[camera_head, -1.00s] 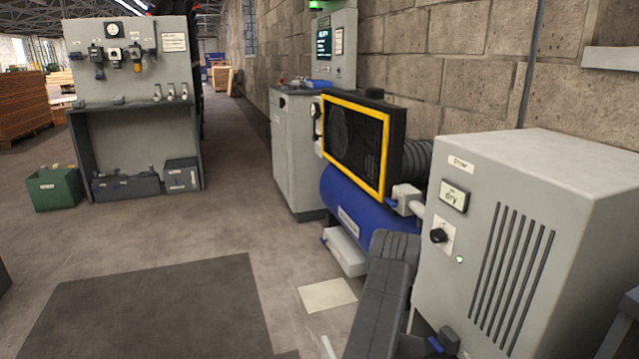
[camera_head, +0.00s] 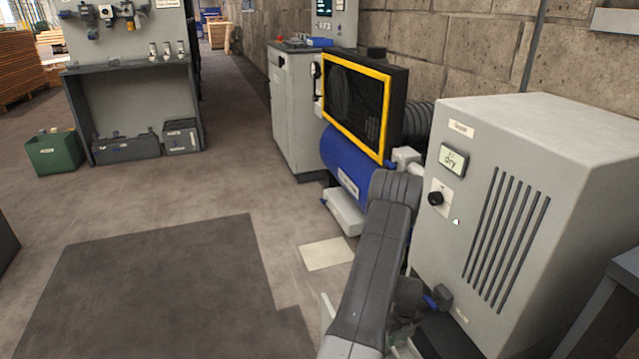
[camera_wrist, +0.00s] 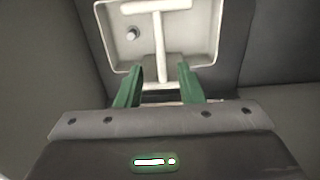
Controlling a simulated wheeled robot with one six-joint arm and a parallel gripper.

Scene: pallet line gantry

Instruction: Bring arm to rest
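My dark grey arm (camera_head: 370,270) rises from the bottom edge of the head view and bends in front of the compressor and dryer. My gripper (camera_wrist: 160,72) shows in the wrist view with two green fingers apart and nothing visibly held between them. Beyond the fingertips is a pale shallow tray (camera_wrist: 104,40) with a T-shaped bar and a small round fitting. I cannot tell whether the fingers touch the bar. The gripper is not clearly visible in the head view.
The grey dryer cabinet (camera_head: 570,150) stands close at right, with a blue-handled valve (camera_head: 430,302) low beside my arm. Behind are the blue compressor tank (camera_head: 345,160) and a grey cabinet (camera_head: 292,120). A dark mat (camera_head: 150,290) and open floor lie left.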

